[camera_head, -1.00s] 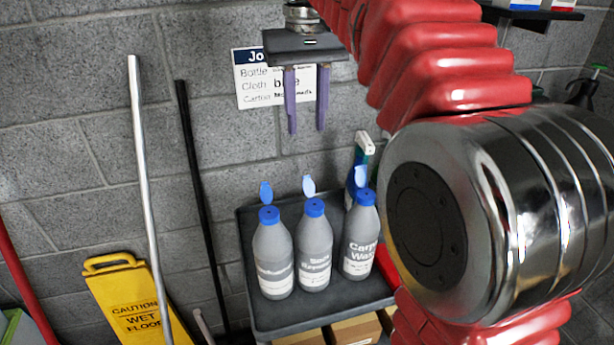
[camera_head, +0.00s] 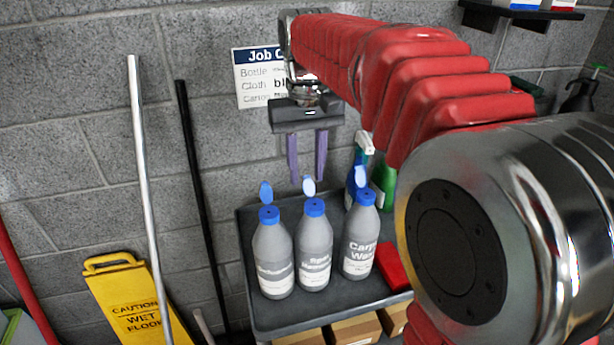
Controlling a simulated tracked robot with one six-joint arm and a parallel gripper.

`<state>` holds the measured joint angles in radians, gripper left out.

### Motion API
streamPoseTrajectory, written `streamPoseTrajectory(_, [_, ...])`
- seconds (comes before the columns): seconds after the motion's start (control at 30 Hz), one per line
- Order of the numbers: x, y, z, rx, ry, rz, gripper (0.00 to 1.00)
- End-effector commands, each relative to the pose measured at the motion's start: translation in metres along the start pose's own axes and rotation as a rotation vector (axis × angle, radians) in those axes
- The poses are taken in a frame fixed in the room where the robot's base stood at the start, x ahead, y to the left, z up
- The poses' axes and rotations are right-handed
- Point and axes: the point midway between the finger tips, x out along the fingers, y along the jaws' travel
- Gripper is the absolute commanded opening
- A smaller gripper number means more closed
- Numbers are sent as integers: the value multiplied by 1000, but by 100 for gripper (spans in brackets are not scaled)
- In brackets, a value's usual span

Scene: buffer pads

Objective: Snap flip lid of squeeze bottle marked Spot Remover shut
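Three grey squeeze bottles with blue caps stand upright in a row on a dark cart top (camera_head: 265,318). The middle bottle (camera_head: 314,245) has a label that seems to read Spot Remover, though the print is small. Its light blue flip lid (camera_head: 309,187) stands up open above the cap (camera_head: 314,207). I cannot tell whether a finger touches the lid.
The left bottle (camera_head: 273,255) and the Carpet Wax bottle (camera_head: 360,240) also have open lids. Spray bottles (camera_head: 384,185) and a red item (camera_head: 393,268) are at the cart's right. A yellow wet floor sign (camera_head: 135,300) and poles (camera_head: 205,210) stand left. A job card (camera_head: 258,75) hangs behind.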

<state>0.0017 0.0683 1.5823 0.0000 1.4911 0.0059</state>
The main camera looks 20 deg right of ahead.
Motion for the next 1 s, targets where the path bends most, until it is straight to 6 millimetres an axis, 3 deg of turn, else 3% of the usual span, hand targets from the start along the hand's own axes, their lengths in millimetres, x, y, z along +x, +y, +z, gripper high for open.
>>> streamPoseTrajectory(0.2, [20, 0, 0, 0, 0, 0, 31])
streamPoseTrajectory(0.53, [23, 0, 0, 0, 0, 0, 31])
streamPoseTrajectory(1.0, [23, 0, 0, 0, 0, 0, 0])
